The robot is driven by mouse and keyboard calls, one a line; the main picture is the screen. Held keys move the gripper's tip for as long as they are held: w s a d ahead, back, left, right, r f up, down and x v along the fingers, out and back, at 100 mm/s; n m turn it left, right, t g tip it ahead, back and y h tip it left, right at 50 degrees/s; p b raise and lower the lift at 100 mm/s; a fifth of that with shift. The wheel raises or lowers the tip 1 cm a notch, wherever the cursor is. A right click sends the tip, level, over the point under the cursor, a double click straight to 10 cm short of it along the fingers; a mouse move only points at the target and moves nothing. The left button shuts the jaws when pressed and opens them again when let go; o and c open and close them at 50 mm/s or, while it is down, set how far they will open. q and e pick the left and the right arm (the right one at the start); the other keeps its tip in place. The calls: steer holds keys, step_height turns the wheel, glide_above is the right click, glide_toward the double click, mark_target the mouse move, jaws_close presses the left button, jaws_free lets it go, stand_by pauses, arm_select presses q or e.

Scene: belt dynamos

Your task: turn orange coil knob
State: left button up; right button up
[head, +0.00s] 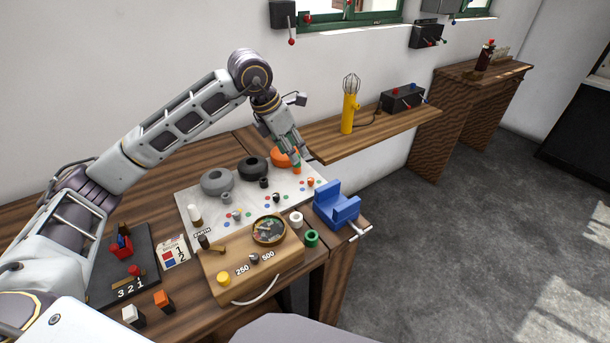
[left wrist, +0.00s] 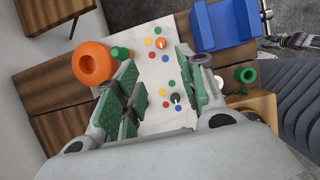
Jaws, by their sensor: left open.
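The orange coil (head: 284,157) sits at the right end of the pale panel (head: 190,208), and it is also in the left wrist view (left wrist: 94,63). A small orange knob (head: 310,182) ringed by coloured dots is in front of it. In the left wrist view this knob (left wrist: 162,43) lies just beyond the gap between my fingertips, apart from them. My left gripper (head: 297,154) is open and empty, reaching down over the panel beside the coil; its green-padded fingers (left wrist: 157,68) show in the wrist view. My right gripper is out of view.
A grey coil (head: 217,182) and a black coil (head: 252,167) stand left on the panel. A blue vise (head: 336,206) is close on the right. A wooden meter box (head: 225,271) stands in front. A green cylinder (left wrist: 121,53) is beside the orange coil.

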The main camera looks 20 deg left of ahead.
mark_target(309, 180)
arm_select(q)
steer(key=shift+s+r, duration=0.1)
stand_by(0.3)
steer(key=shift+x, duration=7)
steer(key=shift+r, duration=0.1)
steer(key=shift+c, duration=0.5)
jaws_close()
